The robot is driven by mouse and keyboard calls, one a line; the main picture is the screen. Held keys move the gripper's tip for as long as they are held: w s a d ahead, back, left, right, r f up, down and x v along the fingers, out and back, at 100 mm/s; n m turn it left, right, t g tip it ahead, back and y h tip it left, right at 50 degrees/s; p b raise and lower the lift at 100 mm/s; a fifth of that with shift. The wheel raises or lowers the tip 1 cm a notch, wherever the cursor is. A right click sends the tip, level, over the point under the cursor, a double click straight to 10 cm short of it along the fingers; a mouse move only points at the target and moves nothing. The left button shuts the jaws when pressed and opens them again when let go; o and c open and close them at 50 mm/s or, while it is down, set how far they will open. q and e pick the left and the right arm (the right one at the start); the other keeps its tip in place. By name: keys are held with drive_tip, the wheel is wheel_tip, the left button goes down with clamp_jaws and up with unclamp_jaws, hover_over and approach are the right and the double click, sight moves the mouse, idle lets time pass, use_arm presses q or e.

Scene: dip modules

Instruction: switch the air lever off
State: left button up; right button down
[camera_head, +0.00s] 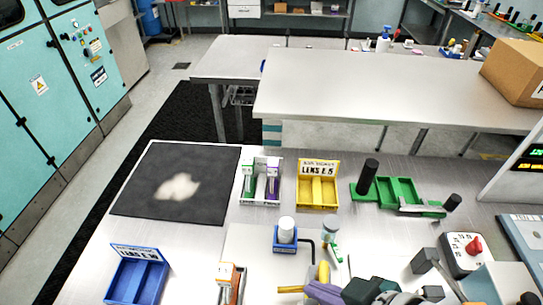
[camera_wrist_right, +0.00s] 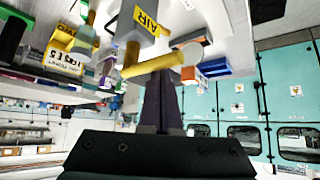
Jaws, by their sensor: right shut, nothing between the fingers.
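The air lever is a yellow bar (camera_wrist_right: 158,62) under a grey block with a yellow AIR label (camera_wrist_right: 147,18) in the right wrist view, which looks upside down. In the head view, yellow parts (camera_head: 323,272) show at the bottom centre, partly covered by my gripper. My right gripper (camera_head: 322,292) has purple-grey fingers, shut and empty. In the wrist view its fingers (camera_wrist_right: 165,85) reach up to the lever, by its middle; I cannot tell if they touch. The lever's mount is mostly hidden in the head view. My left gripper is not in view.
A blue holder with a white bottle (camera_head: 286,232) and a small bottle (camera_head: 330,230) stand just beyond the gripper. A box with a red knob (camera_head: 473,246) is to the right. Yellow (camera_head: 317,204), green and blue (camera_head: 137,281) bins surround; the dark mat (camera_head: 150,200) is at left.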

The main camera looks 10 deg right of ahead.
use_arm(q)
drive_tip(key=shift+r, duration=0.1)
use_arm(e)
drive_tip(key=shift+s+d+f, duration=0.15)
drive_tip(key=shift+s+d, duration=0.1)
drive_tip(key=shift+d, duration=0.2)
idle(0.4)
